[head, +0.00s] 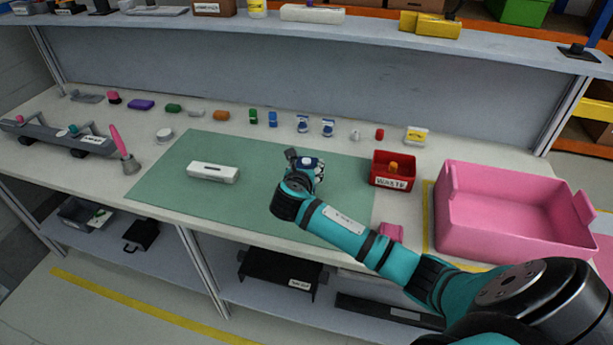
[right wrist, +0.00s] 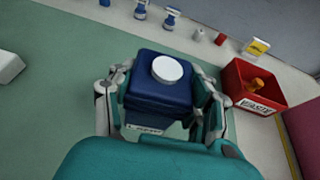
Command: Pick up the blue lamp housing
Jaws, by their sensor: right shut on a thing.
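The blue lamp housing (right wrist: 158,92) is a dark blue block with a round white disc on top. It sits between the fingers of my right gripper (right wrist: 162,105), which is shut on it. In the head view my right gripper (head: 303,170) is over the green mat (head: 255,200), and only a small blue part of the housing (head: 311,161) shows past the fingers. I cannot tell whether the housing touches the mat. My left gripper is not in view.
A white module (head: 213,172) lies on the mat to the left. A red waste bin (head: 392,169) stands right of the gripper, with a large pink crate (head: 510,215) farther right. Several small coloured parts line the back of the table, below a shelf (head: 250,28).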

